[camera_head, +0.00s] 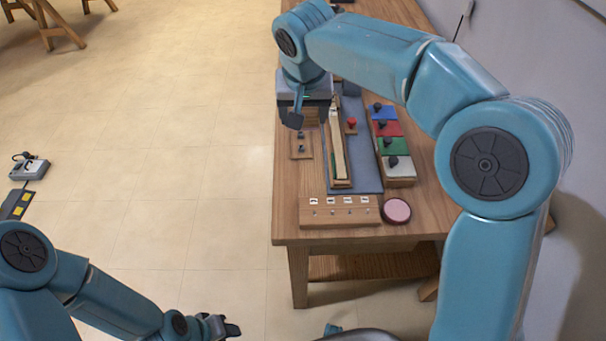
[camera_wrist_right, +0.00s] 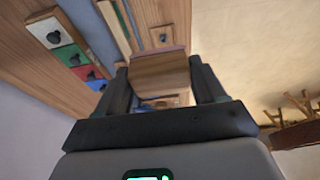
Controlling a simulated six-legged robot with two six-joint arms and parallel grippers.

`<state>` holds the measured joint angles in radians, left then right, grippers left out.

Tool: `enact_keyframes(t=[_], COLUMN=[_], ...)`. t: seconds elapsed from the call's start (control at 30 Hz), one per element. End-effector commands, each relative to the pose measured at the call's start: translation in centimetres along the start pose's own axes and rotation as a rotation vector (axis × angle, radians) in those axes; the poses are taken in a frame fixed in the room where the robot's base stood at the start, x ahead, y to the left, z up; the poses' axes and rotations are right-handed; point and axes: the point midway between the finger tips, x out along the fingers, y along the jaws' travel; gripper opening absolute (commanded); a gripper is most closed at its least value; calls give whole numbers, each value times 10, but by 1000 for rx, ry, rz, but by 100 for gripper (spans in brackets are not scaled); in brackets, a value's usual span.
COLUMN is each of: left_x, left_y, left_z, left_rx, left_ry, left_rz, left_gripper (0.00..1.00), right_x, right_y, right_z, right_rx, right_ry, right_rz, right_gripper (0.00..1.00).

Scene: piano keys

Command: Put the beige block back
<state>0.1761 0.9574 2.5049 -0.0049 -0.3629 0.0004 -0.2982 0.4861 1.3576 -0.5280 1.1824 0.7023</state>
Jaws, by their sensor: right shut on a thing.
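My right gripper (camera_wrist_right: 160,85) is shut on a tan, wood-grained block (camera_wrist_right: 160,74), which I take for the beige block. The block sits between both fingers and has a mauve strip along its upper edge. In the head view the right gripper (camera_head: 306,112) is over the table's left edge, by the far end of a long narrow wooden tray (camera_head: 341,184); the held block is mostly hidden there. My left gripper (camera_head: 222,328) is low at the bottom, away from the table; its fingers are too small to read.
Blue, red, green and white blocks (camera_head: 398,165) with dark knobs stand in a row at the right. A grey mat (camera_head: 368,180) lies under the tray. A pegged wooden board (camera_head: 340,218) and a pink round pad (camera_head: 397,211) are near the table's front edge.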

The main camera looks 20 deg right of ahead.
Motion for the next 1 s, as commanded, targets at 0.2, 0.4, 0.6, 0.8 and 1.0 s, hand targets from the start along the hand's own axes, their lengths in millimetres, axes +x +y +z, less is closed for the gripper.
enact_keyframes(t=[0.2,0.4,0.6,0.8,1.0], left_x=[9,12,13,15,16], left_y=[-3,-4,-5,-6,-6], left_z=[0,0,0,0,0], left_rx=[0,0,0,0,0], left_ry=[0,0,0,0,0], left_rz=[0,0,0,0,0], left_gripper=[36,36,36,36,36], right_x=[64,108,127,164,178], right_y=[1,1,1,1,0], right_z=[22,35,39,48,52], right_rx=[-3,-1,0,-1,0], right_ry=[-7,-4,-4,-5,-1], right_rz=[4,2,1,3,0], right_gripper=[35,35,35,35,35])
